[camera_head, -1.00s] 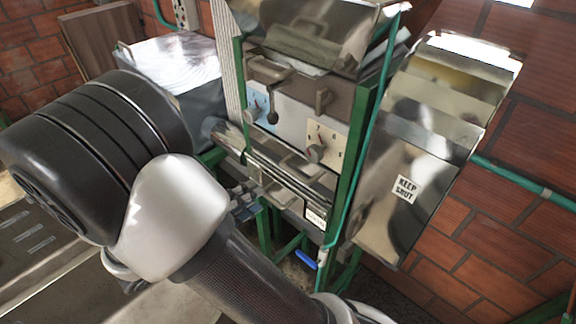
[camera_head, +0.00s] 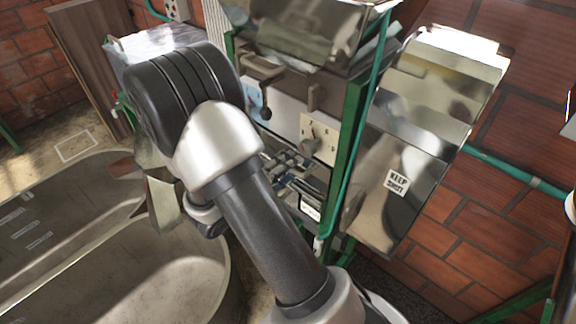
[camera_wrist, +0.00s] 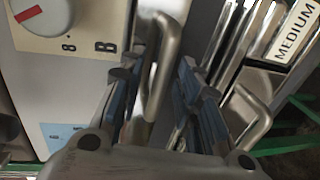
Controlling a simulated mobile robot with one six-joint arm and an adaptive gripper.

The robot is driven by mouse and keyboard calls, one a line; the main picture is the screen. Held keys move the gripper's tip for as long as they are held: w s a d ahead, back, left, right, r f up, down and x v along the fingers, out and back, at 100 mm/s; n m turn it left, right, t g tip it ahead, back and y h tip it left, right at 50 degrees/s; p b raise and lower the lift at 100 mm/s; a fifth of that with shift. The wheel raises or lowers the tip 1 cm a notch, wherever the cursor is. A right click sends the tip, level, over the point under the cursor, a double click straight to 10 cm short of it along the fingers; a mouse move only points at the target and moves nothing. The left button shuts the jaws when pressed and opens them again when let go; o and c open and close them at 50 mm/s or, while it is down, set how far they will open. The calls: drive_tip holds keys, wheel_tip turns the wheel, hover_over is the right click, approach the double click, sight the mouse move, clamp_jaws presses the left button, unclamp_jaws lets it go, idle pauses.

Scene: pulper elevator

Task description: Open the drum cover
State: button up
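The pulper's lower front has a shiny metal part (camera_head: 308,187), mostly hidden by my arm; I cannot tell for sure whether this is the drum cover. My gripper (camera_head: 288,162) is in front of it, below the dial plate. In the wrist view my gripper (camera_wrist: 160,95) is open, its two blue-padded fingers apart. A bent metal bar handle (camera_wrist: 166,55) runs between them. Whether the pads touch it is unclear. A second bent bar (camera_wrist: 255,112) lies right of the fingers, near a MEDIUM label (camera_wrist: 297,32).
A dial plate (camera_head: 319,138) sits just above my gripper. A metal chute marked KEEP SHUT (camera_head: 397,182) and a green post (camera_head: 349,150) stand to the right. A large basin (camera_head: 150,275) is at the lower left. A brick wall (camera_head: 520,160) lies behind.

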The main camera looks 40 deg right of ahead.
clamp_jaws()
idle(0.3)
idle(0.5)
